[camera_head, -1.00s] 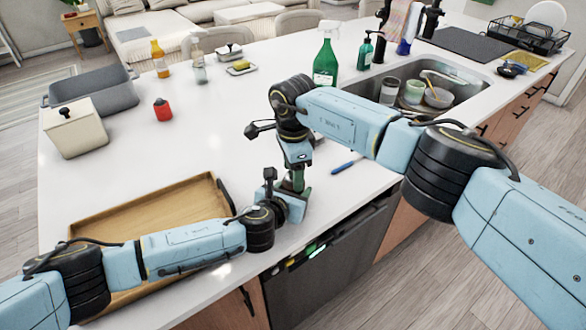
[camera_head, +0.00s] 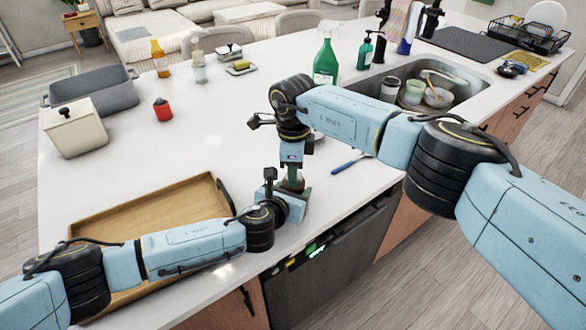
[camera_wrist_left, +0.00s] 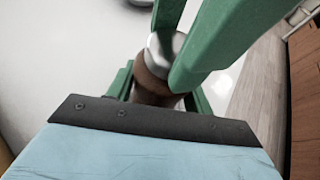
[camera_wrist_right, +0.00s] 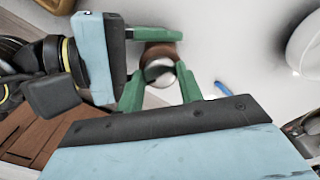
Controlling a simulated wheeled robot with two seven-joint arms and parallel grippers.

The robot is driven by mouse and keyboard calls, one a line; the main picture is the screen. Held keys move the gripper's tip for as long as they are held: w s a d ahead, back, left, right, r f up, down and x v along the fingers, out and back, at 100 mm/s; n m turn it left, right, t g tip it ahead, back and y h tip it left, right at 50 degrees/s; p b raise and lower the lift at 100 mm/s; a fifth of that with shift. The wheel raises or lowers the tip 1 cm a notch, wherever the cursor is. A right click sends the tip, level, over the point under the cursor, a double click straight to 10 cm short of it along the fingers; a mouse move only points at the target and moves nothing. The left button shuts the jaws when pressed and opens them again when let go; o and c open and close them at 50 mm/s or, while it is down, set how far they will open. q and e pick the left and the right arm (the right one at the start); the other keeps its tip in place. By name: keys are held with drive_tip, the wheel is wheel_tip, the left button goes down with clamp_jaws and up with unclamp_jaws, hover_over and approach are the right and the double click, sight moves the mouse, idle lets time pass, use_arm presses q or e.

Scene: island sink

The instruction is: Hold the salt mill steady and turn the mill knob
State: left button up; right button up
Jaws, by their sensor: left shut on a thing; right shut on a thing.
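The salt mill, a brown body with a silver knob on top, stands near the counter's front edge, mostly hidden by my grippers in the head view. In the left wrist view its brown body (camera_wrist_left: 152,88) and silver knob (camera_wrist_left: 160,48) show. My left gripper (camera_head: 297,198) is shut around the body from the side. My right gripper (camera_head: 292,176) comes down from above, its green fingers shut on the knob. In the right wrist view the silver knob (camera_wrist_right: 158,70) sits between the right fingers, with the brown body (camera_wrist_right: 160,51) below and the left gripper (camera_wrist_right: 152,37) beside it.
A wooden tray (camera_head: 150,212) lies under my left arm. A blue-handled utensil (camera_head: 347,164) lies right of the mill. A red shaker (camera_head: 162,110), lidded box (camera_head: 75,128) and grey bin (camera_head: 95,90) stand left. A green spray bottle (camera_head: 325,62) stands by the sink (camera_head: 400,75).

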drive_tip(key=shift+m, duration=0.3)
drive_tip(key=o, duration=1)
drive_tip(key=shift+r, duration=4.05)
